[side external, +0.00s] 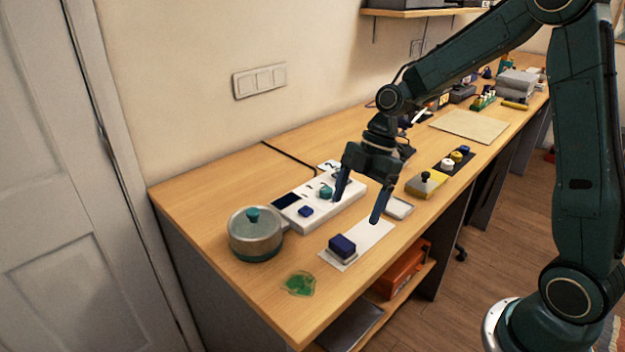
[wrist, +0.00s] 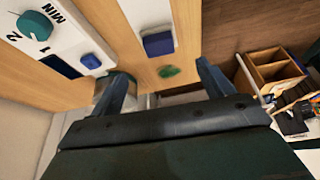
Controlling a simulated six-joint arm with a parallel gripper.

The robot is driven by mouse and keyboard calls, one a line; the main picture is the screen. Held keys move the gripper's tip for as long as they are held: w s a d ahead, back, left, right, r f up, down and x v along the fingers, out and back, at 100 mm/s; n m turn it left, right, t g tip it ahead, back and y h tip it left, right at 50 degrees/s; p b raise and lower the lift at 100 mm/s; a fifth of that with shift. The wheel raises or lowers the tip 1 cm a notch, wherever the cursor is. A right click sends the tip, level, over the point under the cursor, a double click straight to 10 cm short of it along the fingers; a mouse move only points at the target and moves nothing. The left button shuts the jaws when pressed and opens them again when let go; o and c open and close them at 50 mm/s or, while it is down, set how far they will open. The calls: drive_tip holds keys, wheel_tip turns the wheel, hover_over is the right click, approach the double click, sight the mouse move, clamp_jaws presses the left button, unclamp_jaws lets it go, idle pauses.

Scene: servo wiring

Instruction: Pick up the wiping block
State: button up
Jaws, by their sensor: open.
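The wiping block looks to be the dark blue block with a pale base (side external: 342,246), resting near the front end of a white strip (side external: 368,240). It also shows in the wrist view (wrist: 158,43), beyond the fingertips, on the white strip (wrist: 146,12). My gripper (side external: 357,208) is open and empty. In the side view its fingers hang above the bench, behind and to the upper right of the block, apart from it. In the wrist view the two fingers (wrist: 162,72) spread to either side, with the block seen between their directions.
A white control panel (side external: 318,203) with teal knobs and a blue button stands left of my gripper. A lidded metal pot (side external: 255,234) and a green patch (side external: 299,284) lie nearer the left end. A yellow block with a knob (side external: 425,183) and a small tray (side external: 398,208) lie right.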

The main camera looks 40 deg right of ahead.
sight(343, 241)
drive_tip(key=shift+x, duration=2.45)
drive_tip(key=shift+f, duration=0.1)
drive_tip(key=shift+x, duration=2.5)
drive_tip(key=shift+d, duration=0.15)
drive_tip(key=c, duration=1.1)
